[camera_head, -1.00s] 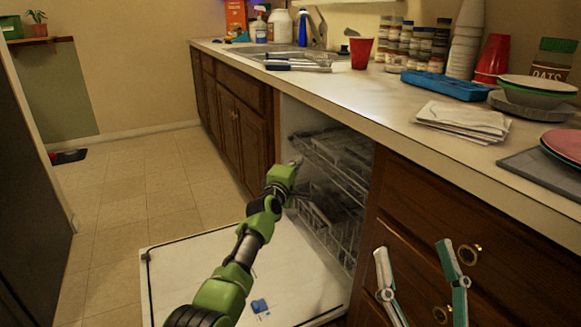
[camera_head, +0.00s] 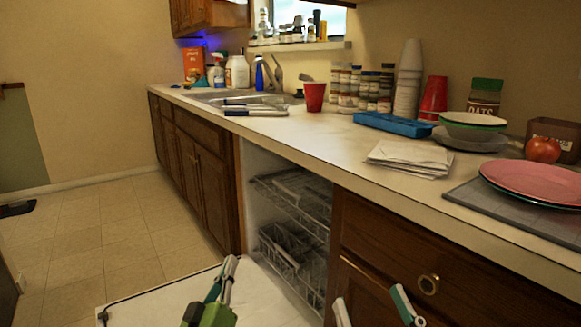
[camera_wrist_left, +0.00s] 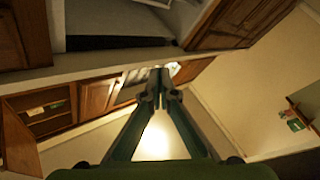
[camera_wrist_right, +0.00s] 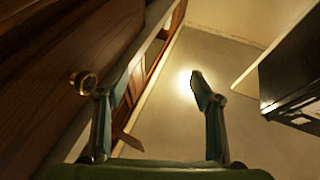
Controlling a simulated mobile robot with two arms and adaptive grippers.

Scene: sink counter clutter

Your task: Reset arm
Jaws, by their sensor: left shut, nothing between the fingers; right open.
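My left gripper (camera_head: 226,277) is in the lower middle of the head view, in front of the open dishwasher and above its lowered door. Its fingers are together and empty, which also shows in the left wrist view (camera_wrist_left: 160,80). My right gripper (camera_head: 370,303) is at the bottom edge of the head view, in front of the wooden drawers. Its fingers are spread wide with nothing between them, as in the right wrist view (camera_wrist_right: 148,86).
The dishwasher door (camera_head: 165,298) lies lowered, with wire racks (camera_head: 290,215) inside. The counter (camera_head: 300,140) holds a red cup (camera_head: 314,96), a blue tray (camera_head: 393,125), napkins (camera_head: 410,158), a pink plate (camera_head: 540,182) and a tomato (camera_head: 542,149).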

